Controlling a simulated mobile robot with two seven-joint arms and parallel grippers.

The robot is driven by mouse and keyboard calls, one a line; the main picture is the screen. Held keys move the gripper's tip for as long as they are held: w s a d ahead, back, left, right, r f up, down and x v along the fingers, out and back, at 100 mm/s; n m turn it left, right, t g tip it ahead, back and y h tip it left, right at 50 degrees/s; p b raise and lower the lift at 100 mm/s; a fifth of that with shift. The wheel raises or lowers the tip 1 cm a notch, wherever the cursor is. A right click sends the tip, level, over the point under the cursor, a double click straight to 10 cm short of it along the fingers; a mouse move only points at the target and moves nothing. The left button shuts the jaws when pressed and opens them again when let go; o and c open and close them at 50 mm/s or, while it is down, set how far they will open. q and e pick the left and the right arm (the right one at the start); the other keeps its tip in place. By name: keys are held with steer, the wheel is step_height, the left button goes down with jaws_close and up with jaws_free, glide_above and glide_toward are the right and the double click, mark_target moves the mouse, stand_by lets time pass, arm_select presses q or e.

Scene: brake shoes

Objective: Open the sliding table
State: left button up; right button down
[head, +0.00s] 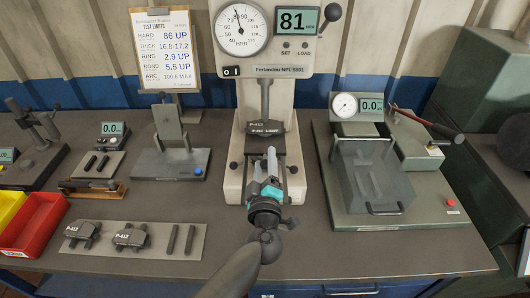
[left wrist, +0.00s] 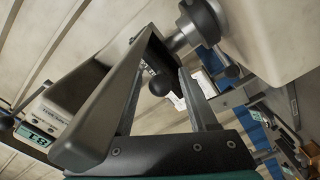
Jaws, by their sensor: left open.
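The likely sliding table is the grey block (head: 374,182) with a front bar handle (head: 385,208), on a green base at the right of the bench; I cannot tell whether it is slid out. My left gripper (head: 271,160) is open, in front of the hardness tester (head: 265,110), left of that block and apart from its handle. In the left wrist view the two fingers (left wrist: 165,75) are spread, with a dark ball knob behind the gap. A brake shoe labelled P-412 (head: 265,128) sits on the tester, just behind my gripper. My right gripper is not in view.
A dial and display reading 0.0 (head: 357,105) and a red-handled lever (head: 425,123) stand by the block. Two more shoes lie on a grey mat (head: 150,240) at front left. A red bin (head: 35,226) is at far left. The front right bench is clear.

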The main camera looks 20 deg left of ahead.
mark_target(265, 150)
arm_select(q)
steer(key=shift+b+x, duration=0.3)
steer(key=shift+x, duration=1.8)
jaws_close()
